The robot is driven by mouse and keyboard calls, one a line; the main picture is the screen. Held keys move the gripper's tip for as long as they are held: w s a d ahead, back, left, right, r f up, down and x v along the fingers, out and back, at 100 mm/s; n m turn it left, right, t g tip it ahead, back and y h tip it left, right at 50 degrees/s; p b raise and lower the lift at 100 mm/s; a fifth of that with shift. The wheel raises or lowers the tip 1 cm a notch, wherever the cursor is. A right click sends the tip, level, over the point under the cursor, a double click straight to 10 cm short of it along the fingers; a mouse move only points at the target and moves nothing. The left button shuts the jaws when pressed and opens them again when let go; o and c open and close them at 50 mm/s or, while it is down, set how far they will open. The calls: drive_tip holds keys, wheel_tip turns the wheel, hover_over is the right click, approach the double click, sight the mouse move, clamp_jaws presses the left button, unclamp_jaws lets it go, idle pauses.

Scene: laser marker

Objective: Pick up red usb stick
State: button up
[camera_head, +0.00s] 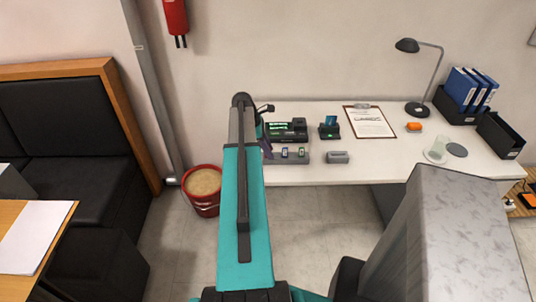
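I cannot make out a red usb stick in the head view; it may be too small or hidden behind my arm. A low grey holder (294,160) at the front left of the white desk carries small stick-like items (285,153) with pale faces. Their colours are too small to be sure of. My arm reaches up towards the desk's left end and covers part of it. My gripper is mostly hidden behind my teal arm link; only a dark purplish piece shows at the link's right edge, so its fingers cannot be judged.
The desk (390,158) also bears a black device with a green display (287,129), a small dark stand (329,128), a grey block (338,157), a clipboard (369,122), an orange item (414,126), a glass (437,150) and a lamp (417,108). A red bucket (203,206) stands left.

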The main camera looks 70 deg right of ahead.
drive_tip(key=shift+c, duration=0.5)
clamp_jaws()
drive_tip(key=shift+r, duration=0.1)
drive_tip(key=shift+r+b, duration=0.6)
drive_tip(key=shift+r, duration=0.9)
drive_tip(key=shift+s+a+r, duration=0.1)
drive_tip(key=shift+a+r, duration=0.05)
drive_tip(key=shift+a, duration=0.15)
drive_tip(key=s+a+b, duration=0.1)
drive_tip(key=s+a, duration=0.1)
drive_tip(key=a, duration=0.5)
drive_tip(key=s+a+r+b, duration=0.1)
drive_tip(key=s+a+b, duration=0.1)
drive_tip(key=a, duration=0.5)
drive_tip(key=shift+s+a+r, duration=0.2)
drive_tip(key=shift+s+r, duration=0.05)
drive_tip(key=shift+s, duration=0.5)
drive_tip(key=shift+r, duration=0.15)
